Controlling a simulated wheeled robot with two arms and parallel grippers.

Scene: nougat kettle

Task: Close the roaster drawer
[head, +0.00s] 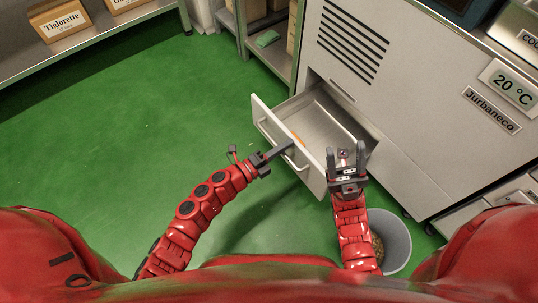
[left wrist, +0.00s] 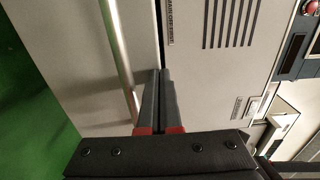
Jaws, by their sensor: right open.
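The roaster drawer (head: 268,120) is pulled out of the lower front of the grey roaster (head: 425,110). Its metal tray (head: 325,113) is visible, with a small orange item near the front panel. My left gripper (head: 291,146) is at the drawer's front panel, by the handle. In the left wrist view its two fingers (left wrist: 159,76) are together with nothing visible between them. The bar handle (left wrist: 122,60) runs just left of them; contact cannot be told. My right gripper (head: 347,150) is open and empty, near the drawer's right end.
A grey bin (head: 398,240) stands on the floor below the roaster, beside my right arm. Shelves with boxes (head: 60,20) stand at the upper left, and another shelf (head: 268,50) stands left of the roaster. The green floor left of the drawer is clear.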

